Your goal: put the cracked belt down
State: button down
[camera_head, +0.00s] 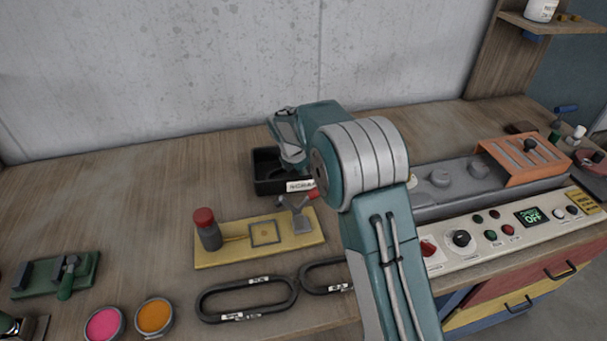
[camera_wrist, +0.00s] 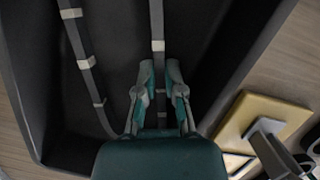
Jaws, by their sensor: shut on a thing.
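The dark scrap bin (camera_head: 268,188), with a white label on its front, stands on the bench in the head view. My gripper (camera_head: 292,152) reaches over the bin; its fingertips are partly hidden there. In the wrist view my gripper (camera_wrist: 162,88) is shut on one strand of the dark cracked belt (camera_wrist: 157,28), which has pale bands. Another strand of the belt (camera_wrist: 86,62) runs along the left, inside the outline of the bin (camera_wrist: 238,62). I cannot tell whether the belt touches the bin floor. Any crack is too small to see.
Two black belts (camera_head: 247,299) lie flat at the bench's front, the right one partly behind my arm. A yellow fixture (camera_head: 215,256) with a red-topped post (camera_head: 205,220) stands before the bin. A control panel (camera_head: 480,243) is at right. The bench left of the bin is clear.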

jog(key=c, duration=1)
grip_release()
jog(key=shift+c, duration=0.2)
jog(key=v, duration=1.2)
jog(key=s+d+r+m+y, duration=0.1)
jog(key=s+d+r+m, duration=0.5)
jog(key=s+r, duration=0.2)
jog(key=s+d+m+t+y, duration=0.1)
jog(key=s+d+m, duration=0.3)
jog(key=s+m, duration=0.5)
jog(key=s+d+m+t, duration=0.3)
jog(key=s+d+m, duration=0.2)
jog(key=s, duration=1.3)
jog(key=m, duration=0.3)
jog(key=shift+m+y, duration=0.4)
